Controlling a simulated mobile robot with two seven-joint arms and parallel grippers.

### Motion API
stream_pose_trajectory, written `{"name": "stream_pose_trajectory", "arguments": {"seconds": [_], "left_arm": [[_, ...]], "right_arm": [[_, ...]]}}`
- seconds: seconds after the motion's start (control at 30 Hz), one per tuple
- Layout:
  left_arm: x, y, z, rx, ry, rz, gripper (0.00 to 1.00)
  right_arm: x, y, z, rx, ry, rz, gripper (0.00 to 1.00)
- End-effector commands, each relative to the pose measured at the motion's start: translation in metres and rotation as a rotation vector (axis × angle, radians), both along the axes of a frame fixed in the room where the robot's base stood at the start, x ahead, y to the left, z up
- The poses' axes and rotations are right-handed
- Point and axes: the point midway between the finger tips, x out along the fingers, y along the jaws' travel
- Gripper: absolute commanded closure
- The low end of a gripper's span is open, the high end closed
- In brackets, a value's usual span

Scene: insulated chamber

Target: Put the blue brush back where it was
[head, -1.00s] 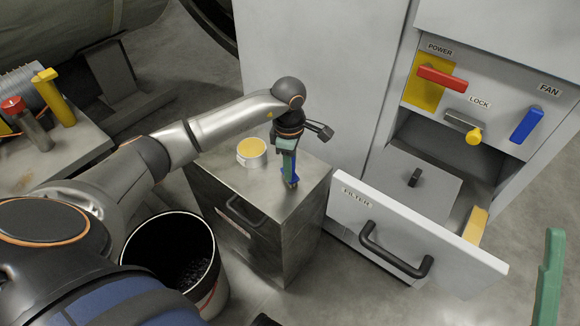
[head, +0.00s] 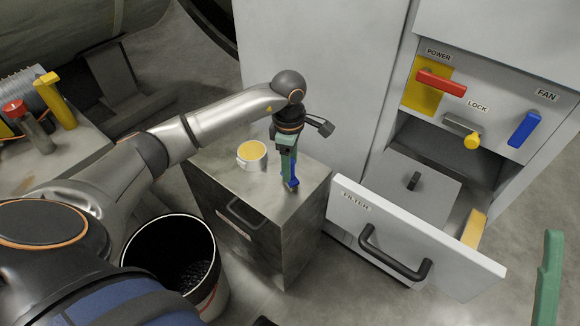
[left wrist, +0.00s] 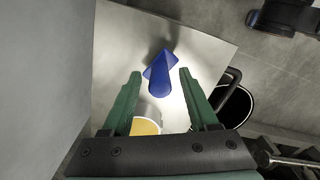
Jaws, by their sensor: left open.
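The blue brush (head: 296,176) stands on the top of the metal cabinet (head: 213,188), near its right side. My left gripper (head: 289,178) points down over it with its green fingers beside the brush. In the left wrist view the blue brush (left wrist: 160,72) lies between and beyond the two open green fingers (left wrist: 160,78), apart from both. The brush's lower end is partly hidden by my fingers in the head view. A green part of my right gripper (head: 550,275) shows at the right edge; its fingertips are not clear.
A cup with yellow contents (head: 252,154) stands on the cabinet left of the brush. A black bin (head: 135,238) is in front. The open FILTER drawer (head: 400,225) juts out at right, with a yellow block (head: 474,228) inside.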

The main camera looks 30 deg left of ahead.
Motion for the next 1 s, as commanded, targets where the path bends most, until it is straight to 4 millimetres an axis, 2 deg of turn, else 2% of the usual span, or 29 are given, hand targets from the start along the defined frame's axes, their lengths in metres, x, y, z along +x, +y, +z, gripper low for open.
{"name": "stream_pose_trajectory", "arguments": {"seconds": [0.03,0.13,0.2,0.5,0.7,1.0], "left_arm": [[0.002,0.001,0.017,0.001,-0.006,0.0,0.4],[0.001,0.001,0.038,0.002,-0.005,0.0,0.4],[0.001,0.001,0.049,0.001,-0.003,0.0,0.4],[0.0,0.002,0.089,0.001,-0.003,0.0,0.4],[0.0,0.002,0.097,0.001,0.0,0.001,0.4],[0.0,0.002,0.098,0.001,0.0,0.001,0.4]], "right_arm": [[0.0,0.0,0.007,-0.004,-0.005,-0.003,0.5],[0.003,-0.002,0.009,-0.005,0.01,-0.016,0.5],[0.022,-0.006,-0.015,0.001,0.131,-0.046,0.5],[0.052,-0.011,-0.064,0.002,0.371,-0.089,0.5],[0.057,-0.012,-0.077,0.002,0.428,-0.097,0.5],[0.058,-0.012,-0.078,0.002,0.432,-0.097,0.5]]}}
